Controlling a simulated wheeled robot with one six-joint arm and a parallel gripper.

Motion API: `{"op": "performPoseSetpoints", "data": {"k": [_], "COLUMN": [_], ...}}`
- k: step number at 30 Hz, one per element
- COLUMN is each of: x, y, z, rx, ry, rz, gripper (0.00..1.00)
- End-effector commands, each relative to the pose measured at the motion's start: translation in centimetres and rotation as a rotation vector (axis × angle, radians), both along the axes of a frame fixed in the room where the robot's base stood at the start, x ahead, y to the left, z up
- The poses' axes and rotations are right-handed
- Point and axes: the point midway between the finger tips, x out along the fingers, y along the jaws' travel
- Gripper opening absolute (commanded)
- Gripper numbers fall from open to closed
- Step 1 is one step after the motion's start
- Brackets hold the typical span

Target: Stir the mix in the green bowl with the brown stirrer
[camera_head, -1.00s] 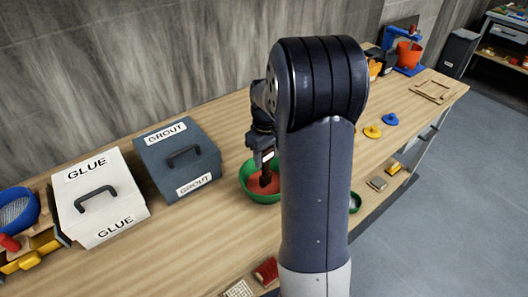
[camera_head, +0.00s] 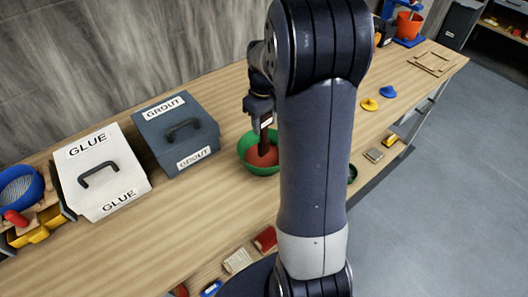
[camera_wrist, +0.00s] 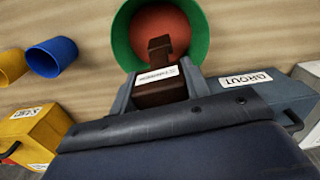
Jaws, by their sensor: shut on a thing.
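The green bowl (camera_head: 243,154) stands on the wooden bench and holds a reddish-brown mix (camera_head: 258,157). My gripper (camera_head: 263,116) is above the bowl, shut on the brown stirrer (camera_head: 264,140), which points down into the bowl. The stirrer's lower end is at the mix; how deep it sits I cannot tell. In the wrist view, the stirrer (camera_wrist: 160,62) is between the jaws and in front of the mix (camera_wrist: 172,22), with the green rim (camera_wrist: 122,38) around it. My arm hides the bench just right of the bowl in the head view.
A grey grout box (camera_head: 176,138) stands close left of the bowl, and a white glue box (camera_head: 102,176) farther left. Bare bench lies in front of the bowl.

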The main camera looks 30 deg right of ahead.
Motion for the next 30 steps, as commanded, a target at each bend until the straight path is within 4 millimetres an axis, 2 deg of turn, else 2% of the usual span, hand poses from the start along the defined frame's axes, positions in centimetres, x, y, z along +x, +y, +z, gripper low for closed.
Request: {"op": "performPoseSetpoints", "data": {"k": [24, 30], "x": [0.0, 0.0], "y": [0.0, 0.0], "z": [6.6, 7.6], "rx": [0.0, -0.001], "ry": [-0.002, -0.001], "rz": [0.0, 0.0], "gripper": [0.11, 0.11]}}
